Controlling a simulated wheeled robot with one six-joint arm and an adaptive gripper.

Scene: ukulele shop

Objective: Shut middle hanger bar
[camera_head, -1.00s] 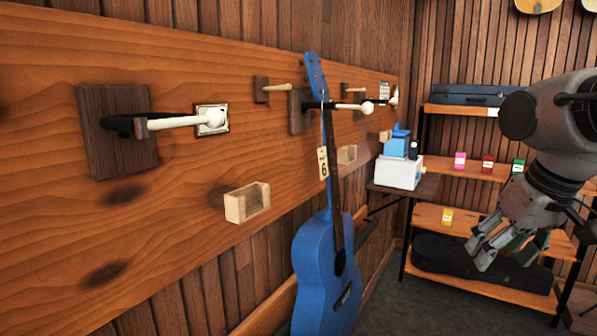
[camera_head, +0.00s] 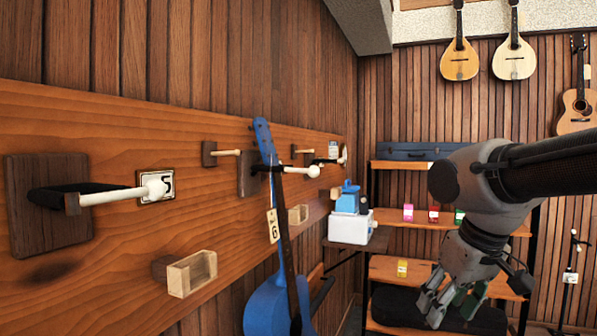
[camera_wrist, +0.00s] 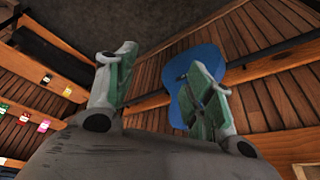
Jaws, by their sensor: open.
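Several hangers line the wooden board on the left wall. The nearest has a white-tipped bar (camera_head: 120,194) in front of a number 5 plate (camera_head: 156,185). The middle hanger's white-tipped bar (camera_head: 300,170) sticks out beside the neck of a blue guitar (camera_head: 272,305), which hangs there with a tag marked 6 (camera_head: 273,226). Whether that bar is open or shut is unclear. A farther hanger bar (camera_head: 330,160) is small. My gripper (camera_head: 440,304) is open and empty, pointing down, well right of the hangers. The wrist view shows its spread fingers (camera_wrist: 165,75) and the blue guitar body (camera_wrist: 188,92).
Small wooden holders (camera_head: 192,274) and a peg (camera_head: 226,153) project from the board. A white box with a blue item (camera_head: 349,228) stands on a small side shelf. Shelving (camera_head: 400,270) with colored boxes and a dark case stands behind my arm.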

